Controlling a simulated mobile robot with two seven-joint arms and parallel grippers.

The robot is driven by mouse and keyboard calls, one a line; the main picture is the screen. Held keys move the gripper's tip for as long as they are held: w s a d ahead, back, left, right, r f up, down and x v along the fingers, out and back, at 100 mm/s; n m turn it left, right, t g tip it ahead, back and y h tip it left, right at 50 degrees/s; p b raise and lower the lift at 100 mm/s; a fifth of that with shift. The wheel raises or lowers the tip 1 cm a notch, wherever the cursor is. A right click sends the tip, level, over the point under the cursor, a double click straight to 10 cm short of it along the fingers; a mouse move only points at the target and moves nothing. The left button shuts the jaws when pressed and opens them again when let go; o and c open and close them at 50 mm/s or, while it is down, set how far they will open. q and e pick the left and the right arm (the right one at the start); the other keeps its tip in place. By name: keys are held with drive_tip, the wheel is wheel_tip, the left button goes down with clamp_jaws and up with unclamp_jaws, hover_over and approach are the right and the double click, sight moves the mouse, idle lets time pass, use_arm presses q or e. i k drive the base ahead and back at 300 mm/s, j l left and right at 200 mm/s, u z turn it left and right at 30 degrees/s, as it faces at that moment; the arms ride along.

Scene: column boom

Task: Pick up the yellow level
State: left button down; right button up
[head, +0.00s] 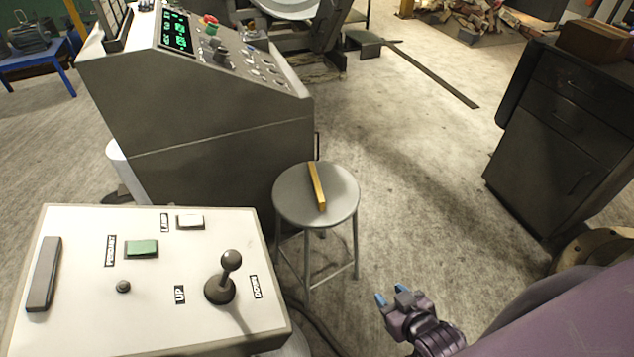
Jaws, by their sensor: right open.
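The yellow level (317,187) is a narrow bar lying flat on the round seat of a grey metal stool (287,206). My right gripper (392,297) is at the lower middle right, with blue fingertips. It is open and empty, in front of and to the right of the stool, apart from the level. My left gripper is not in view.
A white control box (85,285) with a joystick (228,262) and buttons fills the lower left. A grey console (215,135) stands behind the stool. A dark cabinet (560,140) stands at right. The floor between stool and cabinet is clear.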

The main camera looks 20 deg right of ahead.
sight(317, 189)
drive_tip(key=l+u, duration=0.25)
drive_tip(key=l, duration=0.45)
drive_tip(key=k+l+u, duration=0.1)
drive_tip(key=l+u, duration=0.15)
drive_tip(key=l, duration=0.4)
